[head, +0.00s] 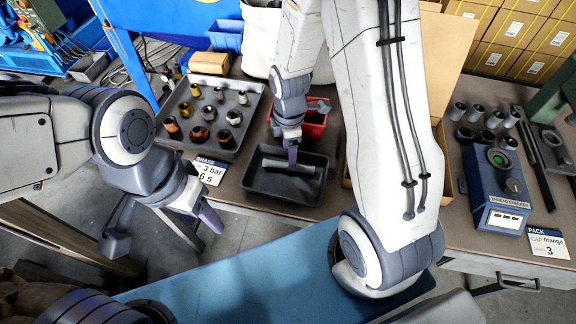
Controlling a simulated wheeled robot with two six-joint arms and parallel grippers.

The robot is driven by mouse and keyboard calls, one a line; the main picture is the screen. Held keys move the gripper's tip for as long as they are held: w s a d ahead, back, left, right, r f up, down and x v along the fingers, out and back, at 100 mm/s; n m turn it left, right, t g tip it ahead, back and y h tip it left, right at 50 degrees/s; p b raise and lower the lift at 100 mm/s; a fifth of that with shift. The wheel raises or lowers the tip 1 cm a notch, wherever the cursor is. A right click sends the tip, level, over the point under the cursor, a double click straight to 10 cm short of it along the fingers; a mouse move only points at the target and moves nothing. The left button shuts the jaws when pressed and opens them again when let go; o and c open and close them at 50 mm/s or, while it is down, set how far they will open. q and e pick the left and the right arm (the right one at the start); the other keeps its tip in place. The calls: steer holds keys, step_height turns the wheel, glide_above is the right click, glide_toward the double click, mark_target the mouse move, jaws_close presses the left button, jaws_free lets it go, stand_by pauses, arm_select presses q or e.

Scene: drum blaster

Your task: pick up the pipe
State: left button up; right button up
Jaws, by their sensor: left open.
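A pipe (300,168), light grey and short, lies roughly sideways in a black tray (256,186) at the middle of the bench. My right gripper (292,158) points down over the tray, its purple fingertip in front of or at the pipe's middle. I cannot tell whether it touches the pipe or how far its jaws are apart. My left gripper (165,230) is open and empty at the lower left, in front of the bench edge and away from the pipe, with its fingers spread wide.
A grey tray of metal fittings (238,85) stands left of the black tray. A red bin (314,124) is behind it. My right arm hides much of an open cardboard box (453,40). At right are a blue thread checker (496,190) and several grey sleeves (478,113).

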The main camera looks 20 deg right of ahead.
step_height(320, 180, down, 5)
steer(key=shift+a+f, duration=0.1)
steer(key=shift+f, duration=0.05)
jaws_close()
